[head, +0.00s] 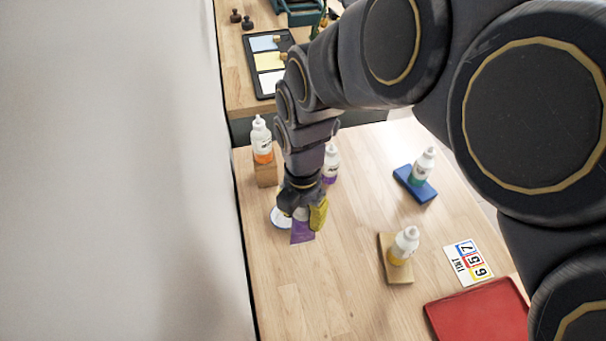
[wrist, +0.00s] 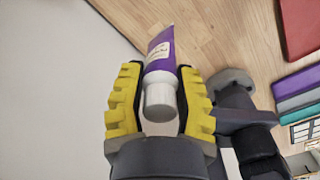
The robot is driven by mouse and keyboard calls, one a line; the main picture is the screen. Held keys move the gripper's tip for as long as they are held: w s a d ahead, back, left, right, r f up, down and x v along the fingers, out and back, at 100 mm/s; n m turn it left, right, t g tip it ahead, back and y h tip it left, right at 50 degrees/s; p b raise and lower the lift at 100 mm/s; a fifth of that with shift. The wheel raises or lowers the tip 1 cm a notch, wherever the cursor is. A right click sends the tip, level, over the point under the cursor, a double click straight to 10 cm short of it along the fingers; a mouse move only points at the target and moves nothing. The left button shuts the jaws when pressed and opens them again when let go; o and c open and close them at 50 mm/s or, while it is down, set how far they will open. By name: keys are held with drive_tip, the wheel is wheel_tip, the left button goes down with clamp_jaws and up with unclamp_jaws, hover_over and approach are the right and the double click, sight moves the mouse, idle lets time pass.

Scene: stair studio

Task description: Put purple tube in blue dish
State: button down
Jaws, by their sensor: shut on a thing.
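My gripper (head: 304,210) has yellow fingers and is shut on the purple tube (head: 302,233). In the wrist view the gripper (wrist: 160,74) has one finger on each side of the tube (wrist: 158,58), near its white cap (wrist: 160,98). The cap points toward the wrist and the flat purple end points away. A round white dish with a blue rim (head: 278,219) lies on the table just left of the tube in the head view, partly hidden behind my gripper. I cannot tell the tube's height above the table.
An orange-labelled bottle (head: 261,140) stands on a wooden block (head: 266,174) behind the dish. A purple-based bottle (head: 331,163) is behind my gripper. A green bottle (head: 423,167) and a yellow bottle (head: 404,245) stand on blocks to the right. A red tray (head: 478,312) is front right.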

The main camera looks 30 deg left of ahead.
drive_tip(key=w+a+f, duration=0.8)
drive_tip(key=a+f, duration=0.2)
drive_tip(key=f, duration=0.3)
drive_tip(key=shift+w+a, duration=0.15)
drive_tip(key=shift+w, duration=0.25)
drive_tip(key=shift+f, duration=0.3)
drive_tip(key=c, duration=0.8)
unclamp_jaws()
drive_tip(key=shift+r, duration=0.15)
